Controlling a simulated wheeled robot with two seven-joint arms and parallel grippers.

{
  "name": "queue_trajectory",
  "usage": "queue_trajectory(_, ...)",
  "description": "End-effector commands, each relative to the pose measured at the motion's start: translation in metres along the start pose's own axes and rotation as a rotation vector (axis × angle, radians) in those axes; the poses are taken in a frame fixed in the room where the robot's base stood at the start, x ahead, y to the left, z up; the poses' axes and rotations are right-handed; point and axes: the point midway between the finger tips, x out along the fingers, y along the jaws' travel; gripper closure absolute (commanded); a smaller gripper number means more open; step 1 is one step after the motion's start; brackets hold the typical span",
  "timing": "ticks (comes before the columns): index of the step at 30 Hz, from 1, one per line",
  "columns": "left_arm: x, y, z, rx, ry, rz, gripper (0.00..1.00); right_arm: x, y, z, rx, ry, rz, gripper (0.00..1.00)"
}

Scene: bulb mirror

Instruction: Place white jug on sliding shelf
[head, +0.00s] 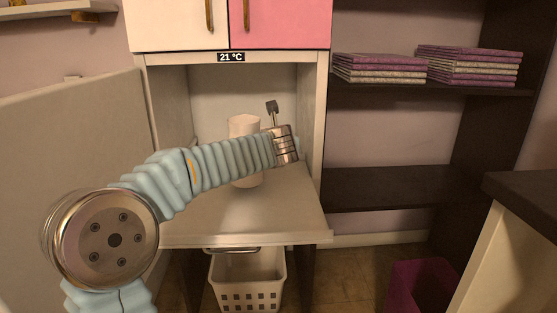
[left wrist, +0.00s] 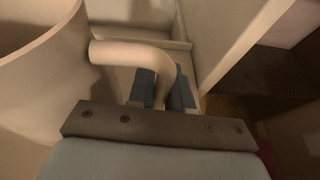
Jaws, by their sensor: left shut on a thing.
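The white jug (head: 245,126) is upright in the open cabinet niche, partly hidden behind my left arm. Its bottom shows below the arm, over the pale sliding shelf (head: 240,220); I cannot tell whether it touches the shelf. The shelf sticks out at the front of the niche. In the left wrist view the jug's wall (left wrist: 40,85) fills the left side, and its curved handle (left wrist: 135,52) runs between the two grey fingers of my left gripper (left wrist: 163,92). The gripper is shut on the handle. In the head view its fingers are mostly hidden by my wrist. My right gripper is not in view.
A white basket (head: 247,282) stands under the shelf. Cupboard doors, one white and one pink (head: 288,22), close off the space above the niche. The shelf's front is bare.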

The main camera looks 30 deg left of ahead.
Motion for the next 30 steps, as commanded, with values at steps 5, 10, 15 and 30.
queue_trajectory(5, 0.011, -0.001, -0.026, 0.001, -0.001, 0.0, 1.0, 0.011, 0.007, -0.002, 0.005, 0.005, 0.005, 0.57)
queue_trajectory(10, 0.011, -0.001, -0.027, 0.001, -0.003, 0.0, 1.0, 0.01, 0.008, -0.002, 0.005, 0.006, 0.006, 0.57)
queue_trajectory(15, 0.011, -0.001, -0.028, 0.001, -0.002, 0.0, 1.0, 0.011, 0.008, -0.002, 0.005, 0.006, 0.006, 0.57)
queue_trajectory(30, 0.011, -0.001, -0.028, 0.0, 0.0, 0.0, 0.55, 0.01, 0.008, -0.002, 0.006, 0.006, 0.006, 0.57)
